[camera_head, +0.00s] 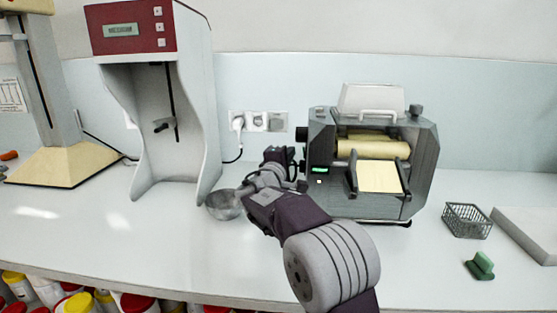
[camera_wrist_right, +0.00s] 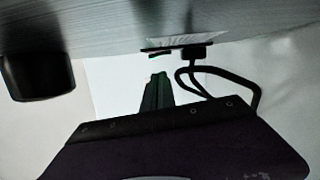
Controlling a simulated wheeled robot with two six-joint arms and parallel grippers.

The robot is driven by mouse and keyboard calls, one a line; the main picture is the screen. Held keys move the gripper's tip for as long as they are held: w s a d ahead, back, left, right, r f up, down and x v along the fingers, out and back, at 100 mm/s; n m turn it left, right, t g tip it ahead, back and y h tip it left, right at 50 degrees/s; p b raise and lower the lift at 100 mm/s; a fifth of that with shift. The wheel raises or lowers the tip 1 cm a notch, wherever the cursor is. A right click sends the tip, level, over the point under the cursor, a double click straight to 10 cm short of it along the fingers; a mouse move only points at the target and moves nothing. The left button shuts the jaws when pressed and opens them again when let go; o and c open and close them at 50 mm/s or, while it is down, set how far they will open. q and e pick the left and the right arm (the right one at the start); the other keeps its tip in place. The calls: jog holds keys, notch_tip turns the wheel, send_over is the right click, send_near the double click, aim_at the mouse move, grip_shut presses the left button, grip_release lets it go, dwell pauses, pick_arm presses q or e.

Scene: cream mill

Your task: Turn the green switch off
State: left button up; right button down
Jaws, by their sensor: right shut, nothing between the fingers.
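The green switch (camera_head: 320,169) glows on the left part of the dark grey mill's front face in the head view. My right arm reaches in from the bottom, and its gripper (camera_head: 300,168) is just left of the switch, beside the mill (camera_head: 322,140). In the right wrist view the gripper's fingers (camera_wrist_right: 157,78) are together and empty, with their tips close to a small dark part on the grey machine face. A faint green edge shows there. Whether the fingers touch the switch cannot be told. My left gripper is not in view.
A metal bowl (camera_head: 222,205) stands just left of my right gripper. A tall grey device with a red top (camera_head: 135,30) stands further left. The front-left counter (camera_head: 110,225) is clear.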

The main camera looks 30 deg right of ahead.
jog(key=shift+s+d+r, duration=0.1)
jog(key=shift+s+d, duration=0.35)
jog(key=shift+d, duration=0.25)
